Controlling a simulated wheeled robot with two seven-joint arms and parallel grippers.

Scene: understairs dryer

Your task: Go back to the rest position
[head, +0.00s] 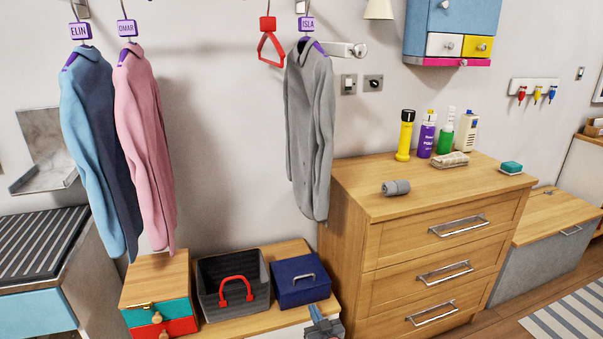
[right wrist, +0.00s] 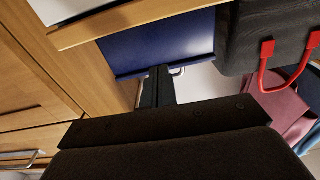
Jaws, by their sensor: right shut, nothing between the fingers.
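My right gripper (head: 322,322) shows at the bottom edge of the head view, in front of the low wooden bench and just below the blue box (head: 300,281). In the right wrist view its dark fingers (right wrist: 157,85) are together and empty, with the blue box (right wrist: 160,42) beyond them. I cannot tell how wide the gap between fingers and box is. Most of my right arm is out of the picture. My left gripper is not in view.
The wooden bench (head: 265,252) also bears a dark basket with a red handle (head: 210,293) and a small drawer box (head: 160,275). A wooden dresser (head: 345,195) stands close on the right. Jackets, including a grey one (head: 310,130), hang above.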

